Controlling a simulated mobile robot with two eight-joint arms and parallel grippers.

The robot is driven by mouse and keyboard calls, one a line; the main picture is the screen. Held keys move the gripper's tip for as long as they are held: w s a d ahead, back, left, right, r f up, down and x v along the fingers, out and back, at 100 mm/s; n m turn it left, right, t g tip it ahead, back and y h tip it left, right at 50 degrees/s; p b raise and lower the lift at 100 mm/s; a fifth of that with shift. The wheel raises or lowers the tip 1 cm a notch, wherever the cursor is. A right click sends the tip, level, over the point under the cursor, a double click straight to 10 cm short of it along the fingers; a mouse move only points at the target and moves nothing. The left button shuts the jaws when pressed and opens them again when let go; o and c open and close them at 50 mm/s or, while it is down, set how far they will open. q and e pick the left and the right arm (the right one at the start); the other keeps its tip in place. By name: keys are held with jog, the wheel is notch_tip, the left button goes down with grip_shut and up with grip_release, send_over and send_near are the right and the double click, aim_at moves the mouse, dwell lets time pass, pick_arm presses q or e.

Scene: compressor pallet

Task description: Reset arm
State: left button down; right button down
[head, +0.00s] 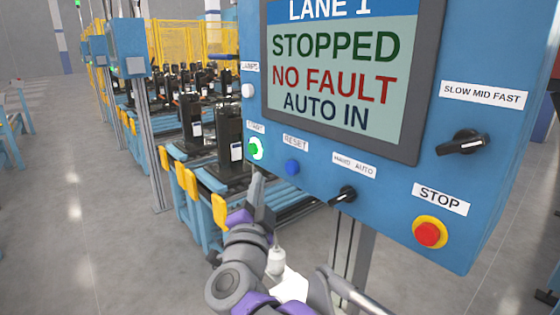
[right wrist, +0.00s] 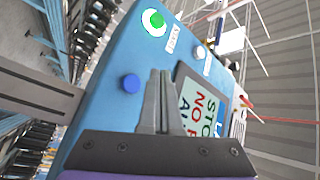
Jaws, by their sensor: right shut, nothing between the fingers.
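My right gripper (head: 259,190) is shut and empty, in front of the lower left edge of the blue control panel (head: 395,185). Its tips point up, just below the green START button (head: 255,149) in the head view. The shut fingers (right wrist: 161,80) also show in the right wrist view, beside the blue RESET button (right wrist: 131,83); I cannot tell whether they touch the panel. The RESET button is also in the head view (head: 292,167). The green button shows in the right wrist view (right wrist: 154,21). My left gripper is not in view.
The panel screen (head: 340,75) reads STOPPED, NO FAULT, AUTO IN. A HAND AUTO knob (head: 344,195), a speed knob (head: 463,142) and a red STOP button (head: 430,233) sit on the panel. A conveyor with black compressors (head: 230,145) stands behind.

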jog(key=s+d+f+n+g+y, duration=0.2)
jog(key=s+f+n+g, duration=0.15)
jog(key=f, duration=0.45)
jog(key=s+d+f+n+g+y, duration=0.25)
jog(key=s+f+n, duration=0.2)
jog(key=f, duration=0.35)
jog(key=s+d+f+n+g+y, duration=0.2)
jog(key=s+d+f+n+y, duration=0.15)
jog(key=f, duration=0.45)
jog(key=s+d+f+g+h, duration=0.5)
jog(key=s+d+f, duration=0.5)
jog(key=s+f, duration=0.4)
jog(key=shift+s+d+f+n+g, duration=0.35)
jog(key=shift+f+n+g, duration=0.1)
jog(key=shift+f+g, duration=0.4)
